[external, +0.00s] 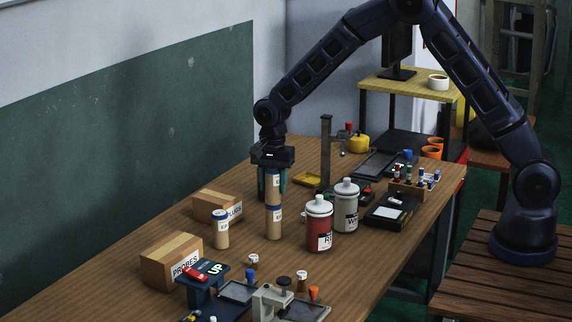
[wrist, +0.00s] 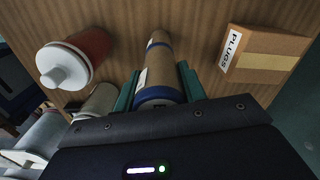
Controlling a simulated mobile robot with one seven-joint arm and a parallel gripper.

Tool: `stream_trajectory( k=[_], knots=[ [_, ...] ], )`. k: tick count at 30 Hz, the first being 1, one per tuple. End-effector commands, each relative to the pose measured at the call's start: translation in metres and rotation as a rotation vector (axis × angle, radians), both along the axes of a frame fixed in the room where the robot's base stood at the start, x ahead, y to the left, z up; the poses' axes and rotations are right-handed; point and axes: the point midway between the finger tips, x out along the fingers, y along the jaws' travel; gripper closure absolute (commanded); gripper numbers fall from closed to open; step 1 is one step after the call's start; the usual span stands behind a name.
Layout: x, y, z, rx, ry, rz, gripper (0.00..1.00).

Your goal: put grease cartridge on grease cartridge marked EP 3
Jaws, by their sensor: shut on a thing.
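My gripper (external: 272,188) points down with its teal fingers shut on a tan grease cartridge (external: 273,184) with a blue band and white label. The held cartridge is upright, directly above a second tan cartridge (external: 274,224) standing on the table. The two look lined up, and I see no clear gap, but cannot tell whether they touch. In the wrist view the held cartridge (wrist: 159,75) lies between the fingers (wrist: 160,88) and mostly hides the lower one. A third cartridge (external: 221,231) stands apart to the left. The cartridge markings are too small to read.
A red jar (external: 319,225) and a grey jar (external: 346,208) stand close on the right. A PLUGS box (external: 212,206) and a PROBES box (external: 170,262) are on the left. A metal post (external: 325,150) rises behind. Small devices crowd the front.

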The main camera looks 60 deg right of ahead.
Motion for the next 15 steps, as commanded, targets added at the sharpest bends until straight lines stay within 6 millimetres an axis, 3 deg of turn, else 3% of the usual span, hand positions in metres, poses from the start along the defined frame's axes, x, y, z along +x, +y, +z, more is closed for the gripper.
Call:
stream_trajectory(
  k=[7, 8, 11, 15],
  knots=[
    [-0.0001, 0.0001, -0.0025, 0.000, 0.001, 0.000, 0.84],
    [-0.0001, 0.0002, -0.0029, 0.000, 0.001, 0.000, 0.57],
    [-0.0001, 0.0001, -0.0025, 0.000, 0.001, 0.000, 0.38],
    [-0.0001, 0.0002, -0.0025, 0.000, 0.001, 0.000, 0.37]
  ],
)
